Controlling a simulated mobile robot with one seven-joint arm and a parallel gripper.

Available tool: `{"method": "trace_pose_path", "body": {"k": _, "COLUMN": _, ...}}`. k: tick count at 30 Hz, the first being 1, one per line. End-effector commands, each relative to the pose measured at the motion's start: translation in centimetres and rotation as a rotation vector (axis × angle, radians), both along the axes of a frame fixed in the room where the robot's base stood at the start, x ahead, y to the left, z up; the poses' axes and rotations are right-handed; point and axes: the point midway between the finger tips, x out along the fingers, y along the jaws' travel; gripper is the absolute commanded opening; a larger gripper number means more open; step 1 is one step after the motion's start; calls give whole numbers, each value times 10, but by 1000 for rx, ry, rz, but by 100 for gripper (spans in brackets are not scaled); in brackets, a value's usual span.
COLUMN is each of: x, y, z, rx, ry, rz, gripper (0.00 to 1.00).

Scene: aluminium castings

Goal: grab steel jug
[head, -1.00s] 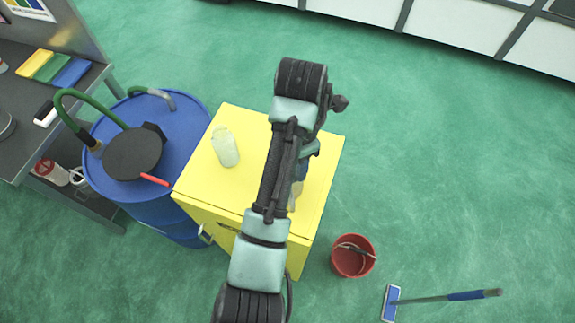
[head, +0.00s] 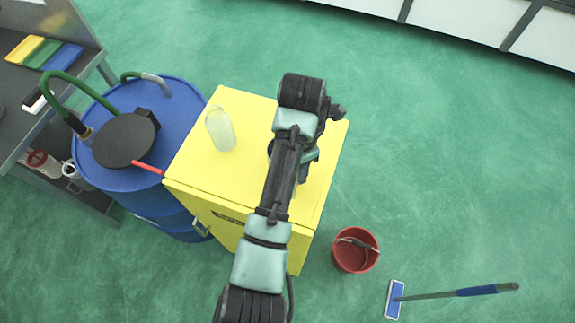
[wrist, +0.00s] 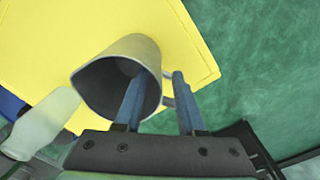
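The steel jug (wrist: 140,50) is a grey metal vessel over the yellow cabinet top in the wrist view, its dark open mouth facing the camera. Its handle (wrist: 168,101) is at the right side. My gripper (wrist: 156,74) is open. Its left blue finger overlaps the jug's mouth and appears to reach inside. The right finger is outside the wall, by the handle. The wall lies between the fingers, with a gap showing. In the head view my arm covers most of the jug, and the fingertips are hidden.
A translucent bottle (head: 221,131) stands on the yellow cabinet (head: 190,172), left of my arm. A blue drum (head: 183,105) with a hose is beside the cabinet.

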Motion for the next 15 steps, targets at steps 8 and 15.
{"method": "trace_pose_path", "body": {"k": 8, "x": 1, "y": 0, "z": -28, "rx": 0, "ry": -1, "rz": 2, "gripper": 39}}
{"method": "trace_pose_path", "body": {"k": 15, "x": 1, "y": 0, "z": -29, "rx": 0, "ry": -1, "rz": 1, "gripper": 33}}
